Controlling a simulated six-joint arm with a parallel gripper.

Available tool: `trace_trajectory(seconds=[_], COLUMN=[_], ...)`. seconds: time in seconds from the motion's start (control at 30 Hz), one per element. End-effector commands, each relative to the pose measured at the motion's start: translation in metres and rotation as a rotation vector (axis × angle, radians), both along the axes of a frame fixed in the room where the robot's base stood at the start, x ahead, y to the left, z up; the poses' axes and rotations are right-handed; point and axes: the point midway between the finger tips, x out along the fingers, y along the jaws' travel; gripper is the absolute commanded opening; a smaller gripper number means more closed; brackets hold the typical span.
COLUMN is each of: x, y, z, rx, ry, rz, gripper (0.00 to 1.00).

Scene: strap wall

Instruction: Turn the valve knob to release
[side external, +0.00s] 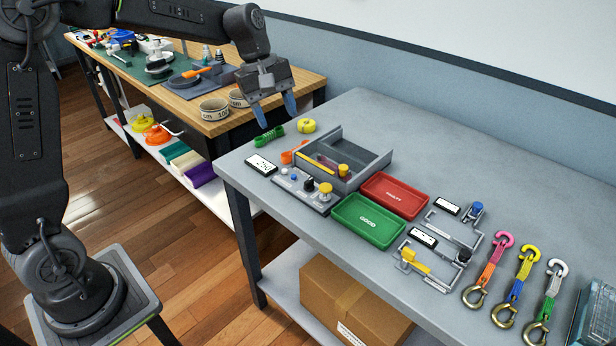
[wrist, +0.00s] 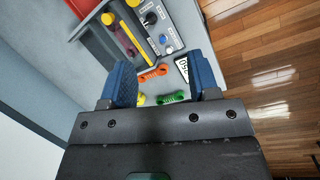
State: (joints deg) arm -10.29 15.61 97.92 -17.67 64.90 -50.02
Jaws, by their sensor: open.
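A grey control panel (side external: 307,191) sits near the front edge of the grey table. It carries a black knob (side external: 308,183), a yellow mushroom-shaped knob (side external: 325,189) and a blue button (side external: 293,177). I cannot tell for certain which one is the valve knob, or its setting. In the wrist view the black knob (wrist: 150,18) and blue button (wrist: 168,51) show beyond my fingers. My gripper (side external: 274,109) is open and empty, its blue fingers pointing down above the table's far left end. It is apart from the panel.
A grey divided tray (side external: 378,163) stands behind the panel. Green (side external: 340,216) and red (side external: 425,202) trays lie to its right. A green strap piece (side external: 268,137), an orange piece (side external: 288,156) and a yellow piece (side external: 306,126) lie near my gripper. Hooked straps lie far right.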

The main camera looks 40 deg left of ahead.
Motion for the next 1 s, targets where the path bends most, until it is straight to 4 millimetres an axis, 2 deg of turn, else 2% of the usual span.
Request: trace_trajectory(seconds=[0.03, 0.1, 0.3, 0.57, 1.0], x=[0.016, 0.034, 0.062, 0.066, 0.065], y=[0.006, 0.013, 0.025, 0.02, -0.013], z=[-0.015, -0.031, -0.062, -0.083, -0.162], rx=[-0.031, -0.069, -0.133, -0.145, -0.142], ry=[0.048, 0.101, 0.2, 0.223, 0.222], rz=[0.068, 0.161, 0.322, 0.353, 0.351], gripper=[0.55, 0.55, 0.55, 0.55, 0.55])
